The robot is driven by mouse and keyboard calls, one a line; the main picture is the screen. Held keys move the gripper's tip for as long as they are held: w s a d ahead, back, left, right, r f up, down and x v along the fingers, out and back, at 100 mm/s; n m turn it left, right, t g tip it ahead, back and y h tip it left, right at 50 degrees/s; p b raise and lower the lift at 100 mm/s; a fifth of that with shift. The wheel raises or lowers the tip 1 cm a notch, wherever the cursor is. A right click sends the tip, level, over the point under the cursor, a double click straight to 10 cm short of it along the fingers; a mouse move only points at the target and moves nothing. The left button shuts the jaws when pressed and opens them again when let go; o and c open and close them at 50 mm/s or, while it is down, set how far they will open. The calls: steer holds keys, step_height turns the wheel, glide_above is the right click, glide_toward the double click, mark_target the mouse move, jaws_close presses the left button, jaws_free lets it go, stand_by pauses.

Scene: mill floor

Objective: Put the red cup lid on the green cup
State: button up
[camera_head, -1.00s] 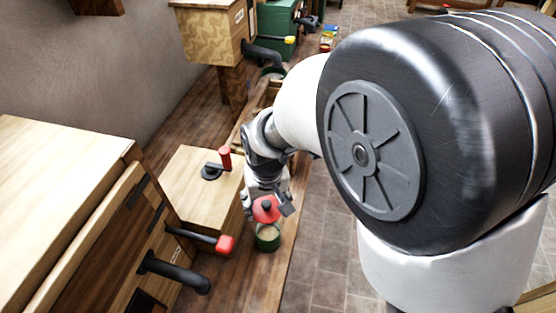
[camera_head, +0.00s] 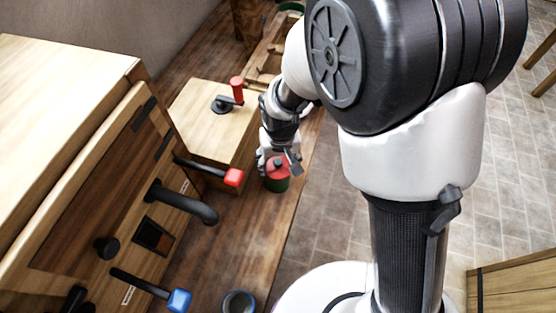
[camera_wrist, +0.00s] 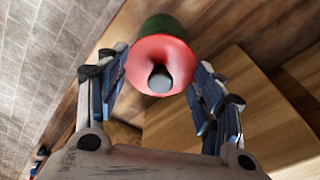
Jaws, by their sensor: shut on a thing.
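The red cup lid (camera_head: 279,161) has a dark knob and sits at the mouth of the green cup (camera_head: 277,185), lined up with it; no clear gap shows between them. In the wrist view the lid (camera_wrist: 143,60) hides the cup's mouth, and only part of the green wall (camera_wrist: 160,23) shows beyond it. My gripper (camera_wrist: 161,70) is shut on the lid, one finger on each side. In the head view my gripper (camera_head: 277,164) is above the cup, pointing down. The cup stands upright on the wooden bench.
A wooden box with a red-handled crank (camera_head: 237,90) stands left of the cup. A larger wooden cabinet with a red-tipped lever (camera_head: 233,177) and a blue-tipped lever (camera_head: 179,300) juts in at left. A dark round container (camera_head: 239,303) stands on the bench (camera_head: 255,245) at the front.

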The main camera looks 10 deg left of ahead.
mark_target(280, 171)
steer(key=shift+f+b, duration=0.35)
steer(key=shift+f, duration=0.1)
steer(key=o, duration=1)
steer(key=shift+o, duration=0.2)
step_height(280, 171, up, 13)
steer(key=s+p, duration=0.1)
steer(key=p, duration=0.3)
steer(key=shift+s+d+p, duration=0.15)
steer(key=shift+d+p, duration=0.2)
steer(key=shift+p, duration=0.05)
steer(key=s+d+r+m+t, duration=0.2)
steer(key=s+d+r, duration=0.1)
steer(key=d+r, duration=0.9)
steer(key=s+d+r+m+t, duration=0.1)
steer(key=s+d+r+m, duration=0.2)
steer(key=s+d, duration=0.7)
steer(key=shift+s+d+r+h, duration=0.25)
steer(key=shift+d+r+h, duration=0.05)
steer(key=shift+d+r, duration=0.25)
